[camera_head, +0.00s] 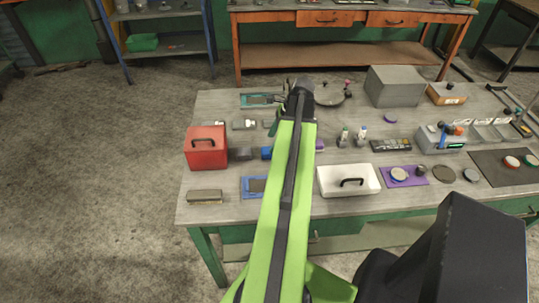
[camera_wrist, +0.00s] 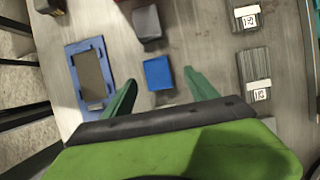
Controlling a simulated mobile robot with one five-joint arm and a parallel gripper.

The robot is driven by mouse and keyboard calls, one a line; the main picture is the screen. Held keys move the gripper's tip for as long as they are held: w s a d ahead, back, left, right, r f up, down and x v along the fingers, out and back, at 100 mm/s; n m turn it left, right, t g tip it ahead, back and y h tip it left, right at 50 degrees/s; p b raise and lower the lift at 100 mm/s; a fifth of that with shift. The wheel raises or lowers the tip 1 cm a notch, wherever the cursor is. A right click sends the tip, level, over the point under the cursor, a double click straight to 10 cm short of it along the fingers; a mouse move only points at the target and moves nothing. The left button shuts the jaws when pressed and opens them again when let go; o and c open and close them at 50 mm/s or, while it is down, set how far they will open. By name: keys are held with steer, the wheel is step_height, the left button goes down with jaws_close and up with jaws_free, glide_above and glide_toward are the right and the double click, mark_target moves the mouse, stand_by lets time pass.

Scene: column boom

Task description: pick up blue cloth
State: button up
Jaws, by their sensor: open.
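The blue cloth (camera_wrist: 158,73) is a small, flat-looking blue square on the grey table, in the middle of the wrist view. It also shows as a small blue patch (camera_head: 266,153) just left of my arm in the head view. My gripper (camera_wrist: 160,77) is open and empty. Its two green fingers point toward the cloth, one on each side of it in the picture. I cannot tell the height of the fingertips above the table. In the head view my arm hides part of the table beside the cloth.
A dark grey block (camera_wrist: 146,23) lies close to the cloth. A blue frame with a grey middle (camera_wrist: 90,74) lies to the left. Labelled grey pieces (camera_wrist: 256,72) lie to the right. A red box (camera_head: 205,151) and a white box (camera_head: 335,181) stand on the table.

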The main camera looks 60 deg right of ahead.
steer(key=b+x, duration=0.2)
steer(key=x, duration=0.1)
steer(key=b+x, duration=0.2)
steer(key=shift+s+f, duration=0.1)
steer(key=shift+s, duration=0.25)
steer(key=shift+r, duration=0.2)
steer(key=c, duration=1.5)
